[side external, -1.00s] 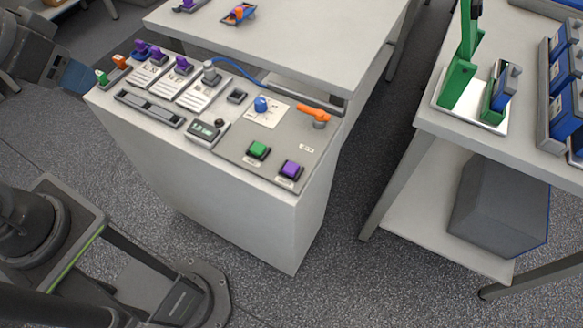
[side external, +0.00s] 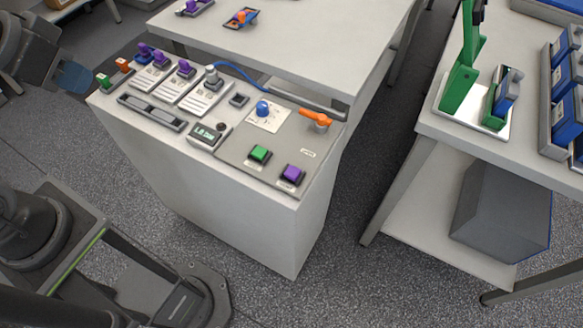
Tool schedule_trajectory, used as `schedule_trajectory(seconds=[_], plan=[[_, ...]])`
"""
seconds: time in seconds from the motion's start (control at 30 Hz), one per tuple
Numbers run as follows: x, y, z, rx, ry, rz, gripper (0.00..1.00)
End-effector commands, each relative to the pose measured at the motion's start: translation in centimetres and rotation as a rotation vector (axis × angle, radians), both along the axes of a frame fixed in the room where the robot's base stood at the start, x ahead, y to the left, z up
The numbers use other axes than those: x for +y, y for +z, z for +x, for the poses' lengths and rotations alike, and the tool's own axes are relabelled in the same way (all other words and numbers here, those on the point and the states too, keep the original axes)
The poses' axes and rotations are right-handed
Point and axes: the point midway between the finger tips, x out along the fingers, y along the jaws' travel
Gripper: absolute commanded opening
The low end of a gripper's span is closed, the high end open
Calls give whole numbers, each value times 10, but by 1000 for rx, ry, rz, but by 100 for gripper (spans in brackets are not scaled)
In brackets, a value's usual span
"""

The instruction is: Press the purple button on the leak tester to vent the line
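The leak tester panel (side external: 238,162) is grey. It also bears a green button (side external: 259,154), a blue knob (side external: 263,108) and an orange lever handle (side external: 316,117). A small display (side external: 207,136) to the left of the green button is lit, its text too small to read surely. My gripper (side external: 76,77), with a blue fingertip, is at the upper left, beyond the console's left end and far from the purple button. Its finger gap is hidden.
A blue hose (side external: 237,69) runs behind the panel. A table (side external: 290,40) adjoins behind. A right-hand bench (side external: 450,125) carries a green press (side external: 462,75) and blue-grey units.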

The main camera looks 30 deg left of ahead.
Motion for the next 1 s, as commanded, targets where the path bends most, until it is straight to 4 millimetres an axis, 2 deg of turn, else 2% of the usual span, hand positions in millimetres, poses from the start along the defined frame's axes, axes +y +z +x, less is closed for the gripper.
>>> schedule_trajectory(seconds=[0.1, 1.0], plan=[[0, 0, 0, 0, 0, 0, 0], [0, 0, 0, 0, 0, 0, 0]])
